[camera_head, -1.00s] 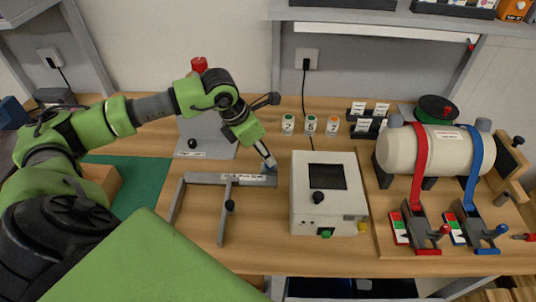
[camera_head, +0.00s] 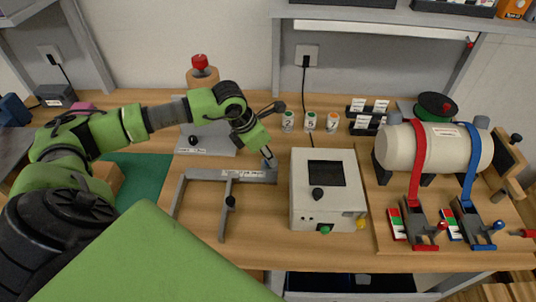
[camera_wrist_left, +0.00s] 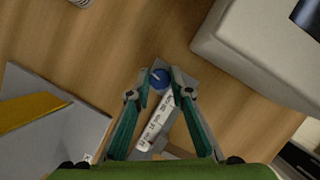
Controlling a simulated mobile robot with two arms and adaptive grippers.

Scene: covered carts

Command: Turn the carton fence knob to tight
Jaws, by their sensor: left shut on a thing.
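The grey carton fence frame (camera_head: 184,190) lies on the wooden table, with a white label on its back bar. A blue knob (camera_wrist_left: 159,77) sits at the right end of that bar. It shows small in the head view (camera_head: 270,164). My left gripper (camera_head: 267,155) reaches down onto this knob from behind and above. In the left wrist view the two fingertips (camera_wrist_left: 160,73) are on either side of the knob, shut on it. The fingers partly hide the knob and any setting marks. My right gripper is not in view.
A white box (camera_head: 335,219) with a dark screen and knobs stands just right of the fence. A strapped tank (camera_head: 448,150) is at the right. A green mat (camera_head: 138,180) lies left.

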